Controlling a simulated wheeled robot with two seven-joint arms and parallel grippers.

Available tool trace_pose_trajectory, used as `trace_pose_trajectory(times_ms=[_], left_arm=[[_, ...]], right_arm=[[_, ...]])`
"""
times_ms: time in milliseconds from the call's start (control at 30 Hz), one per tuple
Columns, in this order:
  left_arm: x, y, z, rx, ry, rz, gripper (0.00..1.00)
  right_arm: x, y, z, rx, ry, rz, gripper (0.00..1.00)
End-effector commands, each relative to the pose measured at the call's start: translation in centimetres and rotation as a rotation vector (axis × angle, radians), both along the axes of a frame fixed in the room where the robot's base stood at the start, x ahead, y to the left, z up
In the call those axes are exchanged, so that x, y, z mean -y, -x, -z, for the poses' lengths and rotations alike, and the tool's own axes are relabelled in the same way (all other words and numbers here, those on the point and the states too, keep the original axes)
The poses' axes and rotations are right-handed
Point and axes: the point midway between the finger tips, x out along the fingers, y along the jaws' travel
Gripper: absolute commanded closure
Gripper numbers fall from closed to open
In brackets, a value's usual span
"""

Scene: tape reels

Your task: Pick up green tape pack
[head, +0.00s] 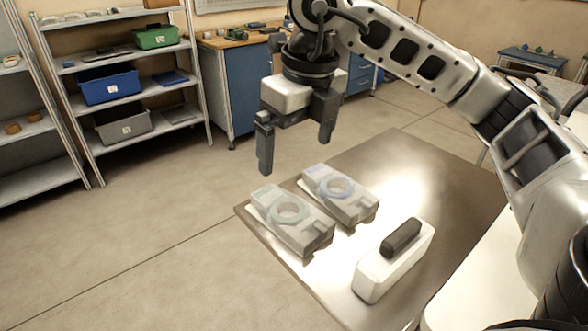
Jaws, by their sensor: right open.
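The green tape pack (290,220) is a pale grey block with a faint green-tinted ring on it. It lies at the left edge of the brown metal table (420,165). A similar pack with a blue-tinted ring (340,193) lies just behind it to the right. My right gripper (296,157) is open and empty, fingers pointing down. It hangs above the packs, apart from them, toward the table's far left edge. My left gripper is not in view.
A white block with a black handle (396,262) stands on the table, right of the packs. Shelves with a blue bin (109,86), a green bin (156,37) and a grey bin (124,124) stand at the back left. The table's far part is bare.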

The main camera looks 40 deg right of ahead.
Motion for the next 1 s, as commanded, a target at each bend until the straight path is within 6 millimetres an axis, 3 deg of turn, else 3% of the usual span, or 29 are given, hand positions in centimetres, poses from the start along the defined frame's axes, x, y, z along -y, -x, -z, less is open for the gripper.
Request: trace_pose_trajectory(times_ms=[700, 1000], left_arm=[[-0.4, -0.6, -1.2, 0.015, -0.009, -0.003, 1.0], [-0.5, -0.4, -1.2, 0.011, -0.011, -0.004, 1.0]], right_arm=[[-0.3, -1.8, 12.8, -0.004, 0.001, -0.001, 0.0], [-0.3, -2.2, 14.9, -0.001, 0.0, -0.001, 0.0]])
